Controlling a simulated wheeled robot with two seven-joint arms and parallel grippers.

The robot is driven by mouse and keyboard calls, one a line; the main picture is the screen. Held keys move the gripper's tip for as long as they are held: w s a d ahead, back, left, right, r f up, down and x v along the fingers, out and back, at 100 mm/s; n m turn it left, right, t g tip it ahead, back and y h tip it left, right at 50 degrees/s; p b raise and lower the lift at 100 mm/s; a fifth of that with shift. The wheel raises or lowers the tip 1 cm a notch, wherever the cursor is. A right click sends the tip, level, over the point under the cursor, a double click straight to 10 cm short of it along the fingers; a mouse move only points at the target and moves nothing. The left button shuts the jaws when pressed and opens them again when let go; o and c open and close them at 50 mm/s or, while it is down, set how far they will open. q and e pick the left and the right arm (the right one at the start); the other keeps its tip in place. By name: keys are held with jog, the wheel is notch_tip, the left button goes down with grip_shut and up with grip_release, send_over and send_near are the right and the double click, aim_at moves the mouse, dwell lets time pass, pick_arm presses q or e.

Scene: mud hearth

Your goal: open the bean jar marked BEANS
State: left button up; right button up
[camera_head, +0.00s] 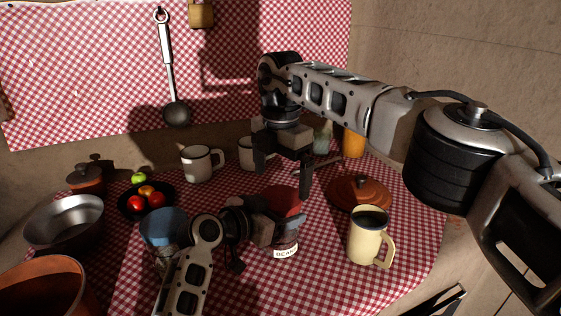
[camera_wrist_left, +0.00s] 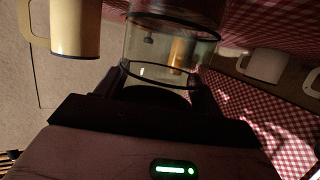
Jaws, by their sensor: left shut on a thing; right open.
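The bean jar (camera_head: 285,250) stands on the checked cloth with its red lid (camera_head: 284,198) on top; part of its label shows. My left gripper (camera_head: 268,230) is shut around the jar's side and hides part of it. In the left wrist view the jar's clear glass (camera_wrist_left: 150,50) sits between the fingers of my left gripper (camera_wrist_left: 160,85). My right gripper (camera_head: 282,172) points down above the lid, open and empty, with a gap to the lid.
A cream mug (camera_head: 368,240) and a terracotta lid (camera_head: 345,195) stand close to the right of the jar. A blue cup (camera_head: 163,228) stands left, behind my left arm. White enamel mugs (camera_head: 197,165) stand behind. A fruit bowl (camera_head: 130,205) and metal basin (camera_head: 62,222) are farther left.

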aim_at(281, 196)
jog(key=shift+f, duration=2.2)
jog(key=shift+c, duration=0.3)
jog(key=c, duration=0.9)
jog(key=n, duration=0.2)
jog(key=shift+n, duration=0.4)
jog(key=shift+r, duration=0.15)
jog(key=shift+r, duration=1)
jog(key=shift+r, duration=0.1)
